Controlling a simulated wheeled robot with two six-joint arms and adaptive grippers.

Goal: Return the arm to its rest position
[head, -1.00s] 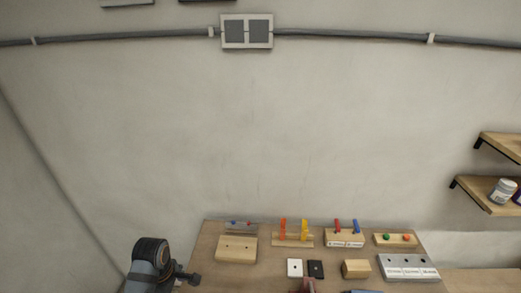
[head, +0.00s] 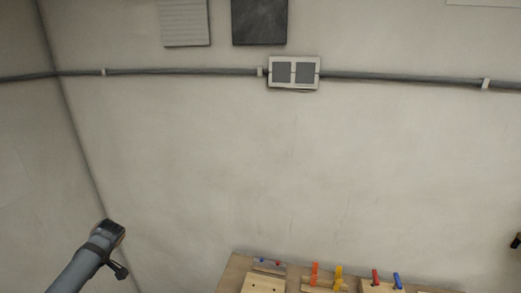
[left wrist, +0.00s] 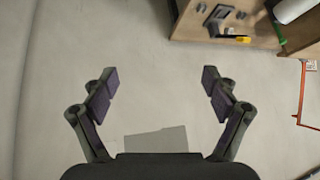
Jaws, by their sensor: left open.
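My left arm comes in at the lower left of the head view, raised in front of the wall, with its gripper end not clearly shown there. In the left wrist view my left gripper (left wrist: 157,90) is open, its two dark fingers wide apart with nothing between them. Pale floor with a grey patch lies beyond the fingers.
A wooden table (head: 237,274) with coloured pegs and wooden blocks stands at the bottom of the head view. A wooden surface (left wrist: 190,30) with small tools is at the wrist view's upper right. A double wall panel (head: 294,73) sits on a grey conduit.

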